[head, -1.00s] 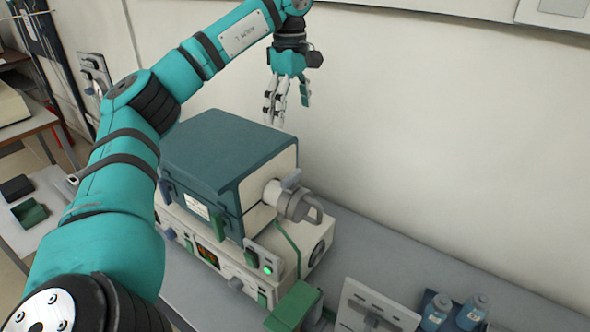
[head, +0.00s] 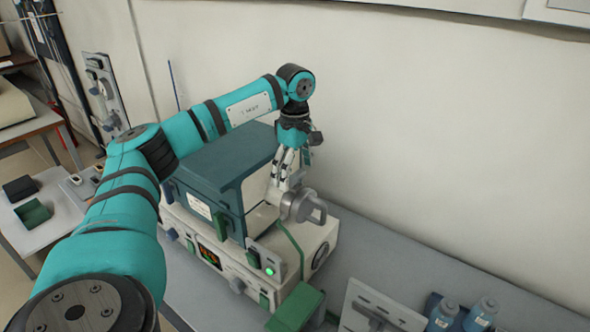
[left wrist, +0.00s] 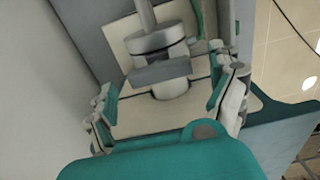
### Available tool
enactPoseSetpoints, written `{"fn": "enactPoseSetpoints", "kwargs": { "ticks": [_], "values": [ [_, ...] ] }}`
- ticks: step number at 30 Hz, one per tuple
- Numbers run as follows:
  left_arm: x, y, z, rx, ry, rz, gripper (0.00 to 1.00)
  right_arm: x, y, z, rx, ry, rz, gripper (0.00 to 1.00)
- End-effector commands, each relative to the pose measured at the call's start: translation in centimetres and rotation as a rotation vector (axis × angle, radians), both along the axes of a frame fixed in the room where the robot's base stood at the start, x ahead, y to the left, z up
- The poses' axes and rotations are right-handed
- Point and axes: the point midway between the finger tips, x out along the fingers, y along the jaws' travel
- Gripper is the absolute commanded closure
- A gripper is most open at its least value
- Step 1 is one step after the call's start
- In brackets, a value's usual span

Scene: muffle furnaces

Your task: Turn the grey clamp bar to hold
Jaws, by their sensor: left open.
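The grey clamp bar (left wrist: 161,71) shows in the left wrist view as a short flat bar across a pale round stub, beside a grey round fitting (left wrist: 158,42). In the head view the fitting (head: 301,205) with its loop handle sticks out from the right side of the teal-topped furnace (head: 222,165); my fingers hide the bar there. My left gripper (head: 284,180) is open, pointing down just above the fitting. In the left wrist view its fingers stand apart on both sides of the bar, and I see no contact. My right gripper is not in view.
The furnace stands on a grey bench (head: 400,265) close to a pale wall (head: 450,140). A green block (head: 298,305), a pale panel (head: 378,307) and blue-capped bottles (head: 441,318) are at the front right. A side table with dark trays (head: 33,213) is at left.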

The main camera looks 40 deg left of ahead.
Motion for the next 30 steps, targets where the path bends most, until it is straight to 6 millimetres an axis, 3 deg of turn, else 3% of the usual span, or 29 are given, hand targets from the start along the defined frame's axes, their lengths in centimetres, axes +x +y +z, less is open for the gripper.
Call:
{"fn": "enactPoseSetpoints", "kwargs": {
  "ticks": [11,24,30],
  "values": [
    [-0.01,-0.01,-0.61,0.000,0.000,0.000,0.09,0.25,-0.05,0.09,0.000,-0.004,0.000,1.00],
    [-0.01,-0.02,-0.57,0.000,0.000,-0.001,0.65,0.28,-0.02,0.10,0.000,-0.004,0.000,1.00],
    [-0.01,-0.03,-0.55,-0.001,0.000,0.014,0.65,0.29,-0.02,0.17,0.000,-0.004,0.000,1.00]
  ]
}}
